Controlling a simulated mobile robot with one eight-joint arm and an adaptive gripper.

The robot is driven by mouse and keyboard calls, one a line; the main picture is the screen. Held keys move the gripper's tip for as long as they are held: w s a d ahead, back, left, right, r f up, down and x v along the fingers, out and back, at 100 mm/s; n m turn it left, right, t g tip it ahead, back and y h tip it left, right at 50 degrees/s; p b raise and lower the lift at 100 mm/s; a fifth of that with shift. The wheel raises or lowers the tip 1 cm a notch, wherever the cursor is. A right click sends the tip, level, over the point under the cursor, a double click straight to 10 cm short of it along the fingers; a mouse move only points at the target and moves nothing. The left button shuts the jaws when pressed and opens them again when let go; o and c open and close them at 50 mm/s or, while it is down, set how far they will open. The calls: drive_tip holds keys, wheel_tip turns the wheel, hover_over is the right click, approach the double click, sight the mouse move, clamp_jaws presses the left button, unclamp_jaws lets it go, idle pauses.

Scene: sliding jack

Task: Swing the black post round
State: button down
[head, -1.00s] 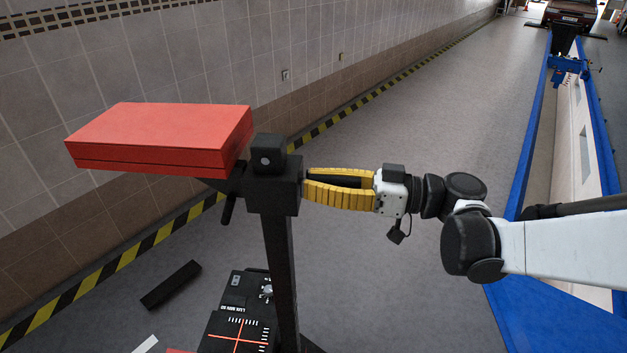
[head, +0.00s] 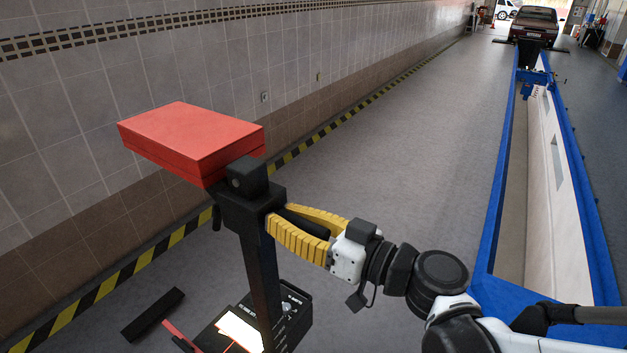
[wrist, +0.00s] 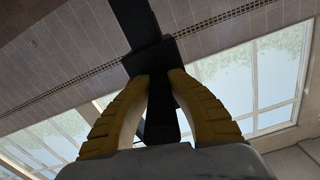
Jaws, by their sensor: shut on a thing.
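The black post (head: 261,280) stands upright in the head view, with a black block at its top and a red box-shaped head (head: 185,140) on an arm at its upper left. My gripper (head: 278,226) has its two yellow fingers closed at the right side of the post's upper part. In the wrist view, the post (wrist: 138,22) runs up to the top edge, and my gripper (wrist: 160,78) has a finger on each side of a dark part in line with it. The fingers hide the exact contact.
A black machine (head: 294,300) with a bright panel sits on the floor around the post's lower part. A loose black bar (head: 152,314) lies left. The tiled wall (head: 60,160) is close behind. A blue-edged pit (head: 500,215) lies right, with open grey floor between.

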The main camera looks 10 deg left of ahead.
drive_tip(key=c, duration=1.2)
unclamp_jaws()
drive_tip(key=shift+a, duration=0.15)
drive_tip(key=shift+d, duration=0.35)
drive_tip(key=v, duration=1.1)
drive_tip(key=shift+s+d, duration=0.15)
